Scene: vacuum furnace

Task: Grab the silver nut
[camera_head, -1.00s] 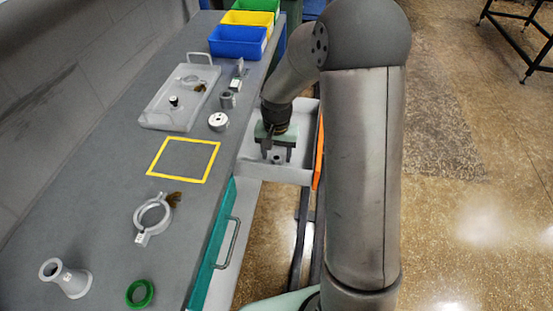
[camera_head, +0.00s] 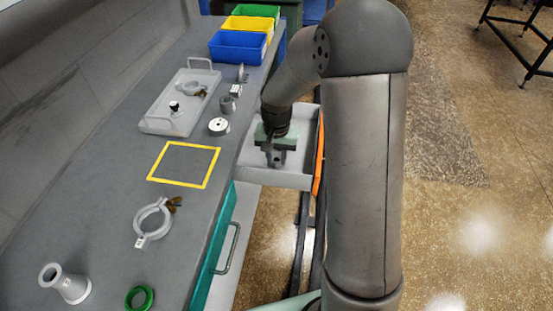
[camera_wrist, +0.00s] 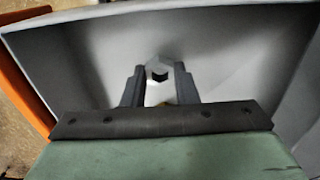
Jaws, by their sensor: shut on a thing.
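The silver nut (camera_wrist: 157,69) shows in the wrist view as a small hexagonal piece with a dark hole. It lies between the two dark fingers of my gripper (camera_wrist: 158,78), inside a light grey open drawer (camera_wrist: 235,60). In the head view my gripper (camera_head: 276,163) points down into the same drawer (camera_head: 300,133), at the right side of the bench. The fingers are close together on the nut. The nut is mostly hidden by the fingers in the head view.
The drawer walls surround my gripper, with an orange front (camera_head: 319,155) on the right. The grey bench (camera_head: 110,180) holds a clear tray (camera_head: 160,123), a clamp ring (camera_head: 150,224), a green ring (camera_head: 139,298) and a yellow square outline (camera_head: 153,179). Blue (camera_head: 237,48) and yellow bins stand at the back.

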